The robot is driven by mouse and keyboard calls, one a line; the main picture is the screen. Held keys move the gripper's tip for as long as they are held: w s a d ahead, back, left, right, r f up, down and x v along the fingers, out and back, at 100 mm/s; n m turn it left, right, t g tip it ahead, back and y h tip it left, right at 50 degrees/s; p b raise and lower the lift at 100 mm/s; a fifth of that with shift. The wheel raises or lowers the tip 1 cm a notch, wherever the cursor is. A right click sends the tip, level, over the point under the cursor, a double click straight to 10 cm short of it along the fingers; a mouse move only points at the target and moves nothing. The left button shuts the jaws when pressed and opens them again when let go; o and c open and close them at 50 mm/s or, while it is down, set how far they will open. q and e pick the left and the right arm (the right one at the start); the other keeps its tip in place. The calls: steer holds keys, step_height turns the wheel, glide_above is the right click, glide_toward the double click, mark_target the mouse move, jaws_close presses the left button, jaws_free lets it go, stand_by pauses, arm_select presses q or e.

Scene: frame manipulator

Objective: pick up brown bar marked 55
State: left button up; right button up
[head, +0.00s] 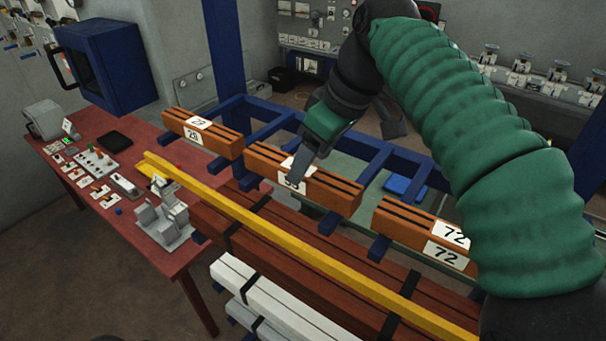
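The brown bar with a partly hidden white label (330,191) lies in the middle of the rack, between the bar marked 29 and the bar marked 72. Its label number is mostly covered by my gripper, so I cannot read it fully. My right gripper (302,166) comes down over this bar from above, on the dark green arm from the right. One grey finger shows against the bar's label. The other finger is hidden, so I cannot tell whether it is open or shut on the bar. My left gripper is not in view.
The bar marked 29 (222,141) is at left and the bar marked 72 (401,226) at right, on the blue rack (369,167). A yellow beam (270,232) and white bars (297,313) lie nearer. A red table (98,201) with instruments stands left.

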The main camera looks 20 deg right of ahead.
steer(key=w+f, duration=0.1)
steer(key=w+a+f+p, duration=0.1)
steer(key=f, duration=0.1)
steer(key=shift+w+a+f, duration=0.1)
steer(key=shift+w+f, duration=0.05)
steer(key=shift+f, duration=0.1)
steer(key=shift+a, duration=0.55)
steer(key=shift+s+a+r, duration=0.15)
steer(key=shift+s+a, duration=0.15)
steer(key=shift+s, duration=0.05)
steer(key=c, duration=0.4)
steer(key=shift+c, duration=1.1)
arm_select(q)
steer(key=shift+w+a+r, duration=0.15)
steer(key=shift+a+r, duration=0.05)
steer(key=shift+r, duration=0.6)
arm_select(e)
steer(key=shift+w+d, duration=0.1)
steer(key=shift+d, duration=0.45)
jaws_close()
